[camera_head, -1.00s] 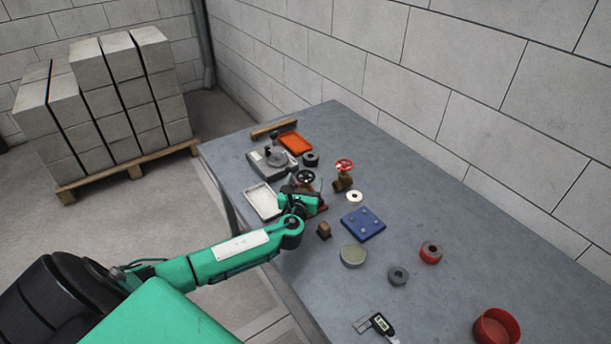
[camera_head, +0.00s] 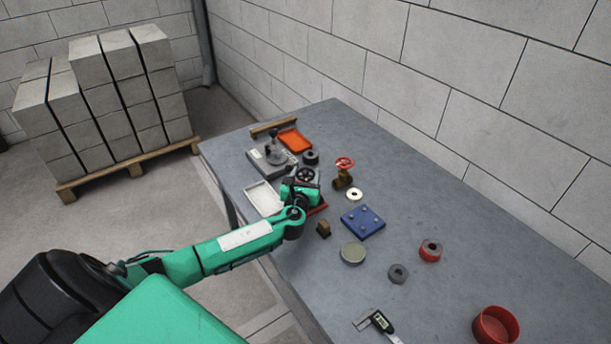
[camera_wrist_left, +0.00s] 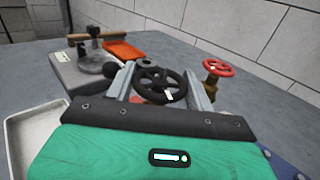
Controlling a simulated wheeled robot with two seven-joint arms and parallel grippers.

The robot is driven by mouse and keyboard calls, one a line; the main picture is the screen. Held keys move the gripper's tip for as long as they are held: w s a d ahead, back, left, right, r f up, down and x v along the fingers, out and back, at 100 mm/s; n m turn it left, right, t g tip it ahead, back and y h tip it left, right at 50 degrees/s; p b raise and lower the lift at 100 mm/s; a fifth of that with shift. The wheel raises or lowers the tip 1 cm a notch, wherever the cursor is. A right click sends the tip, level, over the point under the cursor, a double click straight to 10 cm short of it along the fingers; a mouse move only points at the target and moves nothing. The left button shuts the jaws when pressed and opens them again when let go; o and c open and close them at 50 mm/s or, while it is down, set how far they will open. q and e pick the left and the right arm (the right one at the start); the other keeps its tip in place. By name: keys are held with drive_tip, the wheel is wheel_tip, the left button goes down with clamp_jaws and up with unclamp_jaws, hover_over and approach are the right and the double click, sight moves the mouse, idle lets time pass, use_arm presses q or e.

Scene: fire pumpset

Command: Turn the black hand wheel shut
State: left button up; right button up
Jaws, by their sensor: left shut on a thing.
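The black hand wheel (camera_wrist_left: 160,86) shows in the left wrist view between the two fingers of my left gripper (camera_wrist_left: 160,88). A white mark is on its rim, at the lower right of the hub. The gripper is shut on the wheel. In the head view the wheel (camera_head: 305,174) shows just beyond my left gripper (camera_head: 304,180), whose green body hides most of the valve beneath. A second valve with a red hand wheel (camera_head: 345,163) stands to the right, apart from the gripper; its wheel also shows in the left wrist view (camera_wrist_left: 218,67). My right gripper is not in view.
A white tray (camera_head: 262,197) lies left of the gripper. A grey device (camera_head: 268,160) and an orange tray (camera_head: 296,140) sit behind.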

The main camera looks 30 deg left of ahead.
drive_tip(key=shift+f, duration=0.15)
